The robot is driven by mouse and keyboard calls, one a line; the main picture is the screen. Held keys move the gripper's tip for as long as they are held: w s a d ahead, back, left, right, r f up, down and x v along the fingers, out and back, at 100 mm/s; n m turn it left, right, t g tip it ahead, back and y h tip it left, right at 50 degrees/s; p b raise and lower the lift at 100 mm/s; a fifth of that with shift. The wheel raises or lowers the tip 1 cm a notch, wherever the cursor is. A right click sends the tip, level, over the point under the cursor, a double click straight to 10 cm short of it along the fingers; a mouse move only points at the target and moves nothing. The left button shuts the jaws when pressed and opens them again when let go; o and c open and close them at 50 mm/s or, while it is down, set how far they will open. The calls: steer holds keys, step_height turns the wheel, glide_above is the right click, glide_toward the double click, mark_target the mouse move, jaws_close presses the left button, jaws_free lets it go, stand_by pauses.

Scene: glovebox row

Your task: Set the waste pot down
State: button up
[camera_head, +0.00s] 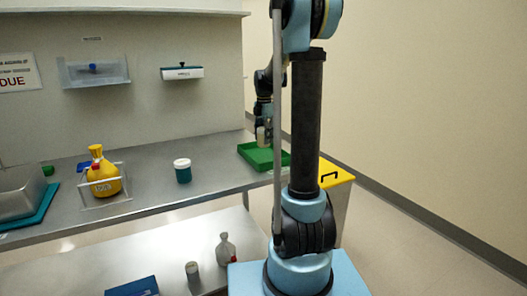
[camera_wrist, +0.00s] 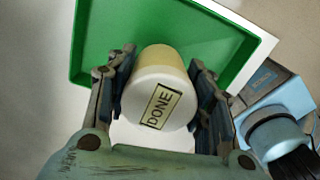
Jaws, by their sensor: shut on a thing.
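The waste pot (camera_wrist: 160,97) has a cream body and a white top with a "DONE" label. My gripper (camera_wrist: 160,82) is shut on its sides, one finger on each side. In the head view the pot (camera_head: 262,137) shows small below my gripper (camera_head: 263,122), over the green tray (camera_head: 250,163) at the right end of the steel bench. The tray (camera_wrist: 91,50) lies behind the pot in the wrist view. Whether the pot's base touches the tray is hidden.
A teal pot with a white lid (camera_head: 183,174) and a yellow bottle (camera_head: 103,178) in a clear holder stand left on the bench (camera_head: 150,193). A yellow-topped bin (camera_head: 336,174) is beyond the bench's right end. Bare bench lies between teal pot and tray.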

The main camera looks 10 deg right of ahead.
steer(key=shift+s+a+f, duration=0.1)
steer(key=shift+a+f, duration=0.05)
steer(key=shift+f, duration=2.65)
steer(key=o, duration=1.2)
steer(key=shift+c, duration=0.2)
steer(key=shift+r, duration=0.1)
